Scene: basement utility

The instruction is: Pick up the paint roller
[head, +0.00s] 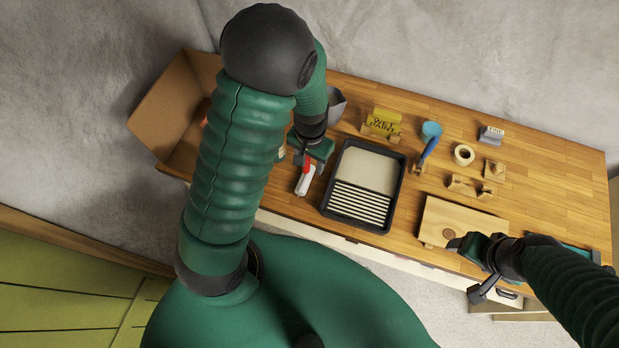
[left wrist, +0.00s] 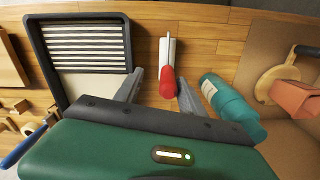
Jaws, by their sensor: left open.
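The paint roller has a red handle and a white sleeve. It lies on the wooden bench left of the black paint tray in the head view (head: 306,181), and its upper end is hidden by my left gripper. My left gripper (head: 312,160) is above the handle end, open and empty. In the left wrist view the roller (left wrist: 167,56) lies ahead of and between the two grey fingers (left wrist: 157,88), with its red handle toward me. My right gripper (head: 462,243) is at the front edge of a wooden board; its finger opening is not clear.
The paint tray (head: 327,207) stands right of the roller. A teal bottle (left wrist: 228,102) lies on the other side, close to a cardboard box (head: 158,116). A yellow sign (head: 382,122), a blue-handled brush (head: 429,149), a tape roll (head: 464,154) and a wooden board (head: 463,218) are farther right.

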